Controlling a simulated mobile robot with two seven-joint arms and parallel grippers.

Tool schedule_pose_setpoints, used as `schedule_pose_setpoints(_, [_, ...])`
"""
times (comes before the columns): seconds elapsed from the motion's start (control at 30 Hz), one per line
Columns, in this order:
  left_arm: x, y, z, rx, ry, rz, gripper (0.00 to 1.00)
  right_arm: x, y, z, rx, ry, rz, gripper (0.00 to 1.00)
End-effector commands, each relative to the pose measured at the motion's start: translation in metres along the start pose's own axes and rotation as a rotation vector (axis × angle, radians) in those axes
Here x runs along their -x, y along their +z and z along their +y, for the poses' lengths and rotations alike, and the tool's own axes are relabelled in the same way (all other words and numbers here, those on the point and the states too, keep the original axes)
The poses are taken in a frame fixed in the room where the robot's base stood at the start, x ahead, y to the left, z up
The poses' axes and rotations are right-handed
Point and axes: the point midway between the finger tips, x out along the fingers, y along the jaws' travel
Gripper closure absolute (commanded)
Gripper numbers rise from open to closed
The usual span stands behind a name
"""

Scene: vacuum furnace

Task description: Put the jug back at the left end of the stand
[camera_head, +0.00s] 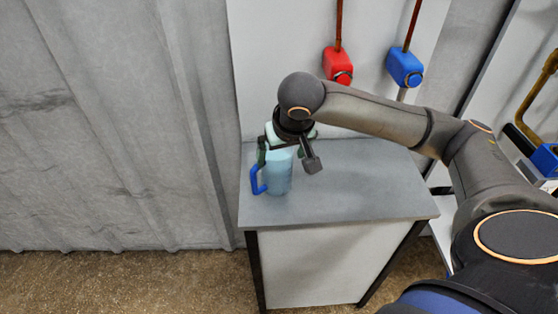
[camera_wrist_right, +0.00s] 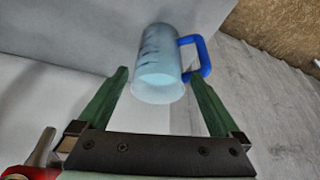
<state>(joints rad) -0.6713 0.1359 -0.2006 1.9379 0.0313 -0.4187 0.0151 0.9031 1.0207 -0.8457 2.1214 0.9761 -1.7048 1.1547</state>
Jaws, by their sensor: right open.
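The jug (camera_head: 278,175) is translucent pale blue with a blue handle (camera_head: 258,178) on its left side. It stands upright on the grey top of the stand (camera_head: 370,185), near the left end. My right gripper (camera_head: 281,148) is open at the jug's upper part, and the arm hides some of the rim. In the right wrist view the jug (camera_wrist_right: 160,62) shows beyond and between the green fingertips of the right gripper (camera_wrist_right: 158,74), with gaps on both sides. The handle points right there. My left gripper is out of view.
A red valve box (camera_head: 338,65) and a blue one (camera_head: 405,67) with pipes are on the wall panel behind the stand. A corrugated grey wall (camera_head: 110,120) is at the left. The stand's top right of the jug is clear.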

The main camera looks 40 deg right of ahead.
Motion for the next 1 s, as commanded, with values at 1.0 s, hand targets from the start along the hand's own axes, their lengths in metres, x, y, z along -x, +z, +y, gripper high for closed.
schedule_pose_setpoints(1.0, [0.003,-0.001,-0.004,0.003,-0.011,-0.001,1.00,0.031,0.000,0.000,-0.001,0.000,-0.001,0.00])
